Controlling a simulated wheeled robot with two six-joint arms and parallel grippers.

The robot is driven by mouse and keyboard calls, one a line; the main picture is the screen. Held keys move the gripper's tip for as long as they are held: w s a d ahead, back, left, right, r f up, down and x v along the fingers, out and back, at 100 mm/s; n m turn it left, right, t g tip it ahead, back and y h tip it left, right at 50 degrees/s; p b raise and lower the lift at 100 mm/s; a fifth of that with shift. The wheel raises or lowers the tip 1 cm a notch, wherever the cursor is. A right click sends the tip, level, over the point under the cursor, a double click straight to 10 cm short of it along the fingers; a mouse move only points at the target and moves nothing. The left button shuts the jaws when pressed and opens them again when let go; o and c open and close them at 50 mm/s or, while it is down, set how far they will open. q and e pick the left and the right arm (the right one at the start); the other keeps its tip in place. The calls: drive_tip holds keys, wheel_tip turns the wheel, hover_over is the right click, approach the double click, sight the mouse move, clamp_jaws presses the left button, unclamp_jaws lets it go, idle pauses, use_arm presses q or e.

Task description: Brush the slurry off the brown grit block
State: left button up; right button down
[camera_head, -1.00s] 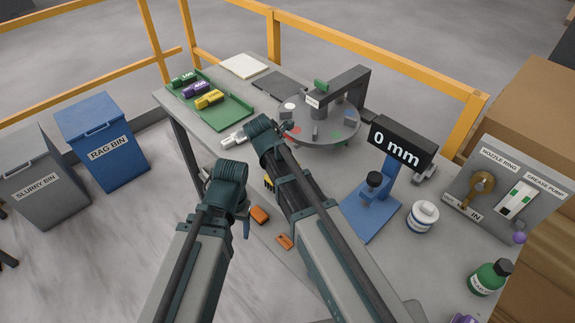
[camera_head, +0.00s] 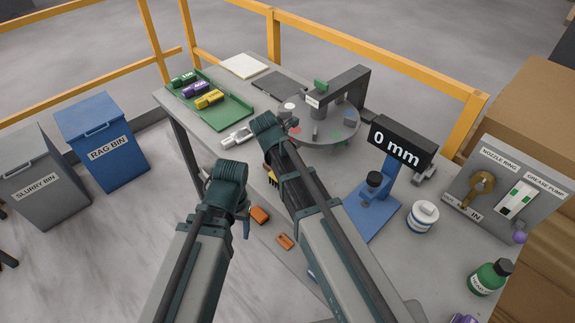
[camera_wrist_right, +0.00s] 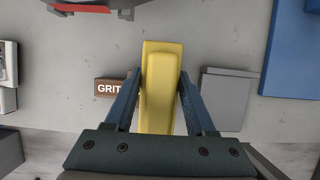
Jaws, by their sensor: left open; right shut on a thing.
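The brown grit block (camera_wrist_right: 113,87), lettered "GRIT", lies on the grey worktop in the right wrist view, left of my right gripper (camera_wrist_right: 160,88). The left finger covers part of its label end. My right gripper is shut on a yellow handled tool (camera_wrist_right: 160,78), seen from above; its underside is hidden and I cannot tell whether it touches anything. I cannot make out slurry on the block.
A grey plate (camera_wrist_right: 226,98) lies right of the tool. A gauge with a blue base (camera_head: 372,215) and a white jar (camera_head: 422,217) stand to the right. The round turntable (camera_head: 335,138) and a green tray (camera_head: 225,112) are behind. Two orange pieces (camera_head: 260,215) lie near the front edge.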

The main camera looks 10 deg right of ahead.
drive_tip(key=shift+w+d+r, duration=0.1)
drive_tip(key=shift+w+d, duration=0.1)
drive_tip(key=shift+d, duration=0.15)
drive_tip(key=shift+s+a, duration=0.45)
drive_tip(key=shift+a, duration=0.2)
drive_tip(key=shift+a, duration=0.1)
drive_tip(key=shift+s+a, duration=0.4)
drive_tip(key=shift+a, duration=0.1)
drive_tip(key=shift+w+d, duration=0.15)
